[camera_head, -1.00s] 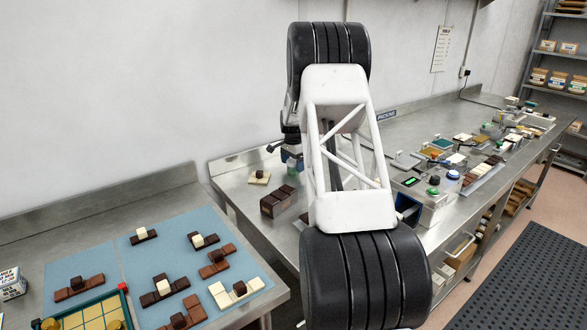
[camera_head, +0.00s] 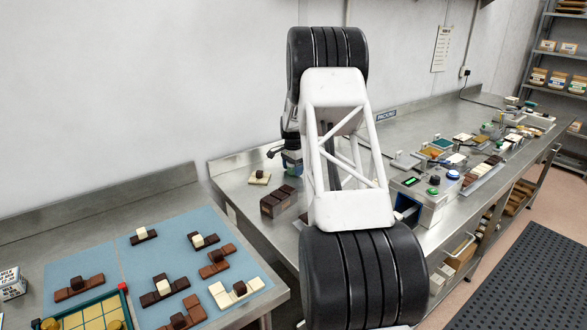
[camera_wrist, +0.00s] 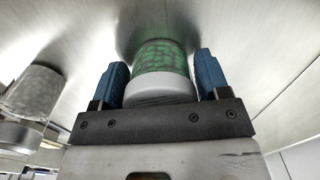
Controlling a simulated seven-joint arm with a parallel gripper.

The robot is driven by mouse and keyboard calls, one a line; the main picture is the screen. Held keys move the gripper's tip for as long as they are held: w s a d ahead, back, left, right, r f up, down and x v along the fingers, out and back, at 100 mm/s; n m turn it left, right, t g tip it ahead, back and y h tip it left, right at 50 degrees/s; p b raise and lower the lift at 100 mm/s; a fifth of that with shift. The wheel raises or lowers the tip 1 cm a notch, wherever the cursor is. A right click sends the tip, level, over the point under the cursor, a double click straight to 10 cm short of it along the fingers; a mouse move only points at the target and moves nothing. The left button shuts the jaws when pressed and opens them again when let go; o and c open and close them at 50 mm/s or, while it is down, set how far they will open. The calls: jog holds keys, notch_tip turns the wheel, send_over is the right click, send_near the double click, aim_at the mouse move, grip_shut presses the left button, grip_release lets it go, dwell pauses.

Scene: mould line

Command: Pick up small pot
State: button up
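In the wrist view a small pot (camera_wrist: 160,64) with a green patterned side and a white end stands on steel. The white end faces my gripper (camera_wrist: 161,80). The two blue fingers are on either side of the pot, with narrow gaps showing beside it, so my gripper looks open around it. In the head view my gripper (camera_head: 291,162) shows only in part, low over the middle bench, behind my arm. The pot is hidden there.
A second, grey pot (camera_wrist: 32,92) stands left in the wrist view. In the head view a dark chocolate block (camera_head: 284,200) and a cream piece (camera_head: 259,178) lie near my gripper. A machine with buttons (camera_head: 430,190) stands right of my arm.

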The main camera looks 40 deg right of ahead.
jog(key=c, duration=0.6)
jog(key=shift+r, duration=0.1)
jog(key=shift+r, duration=4.95)
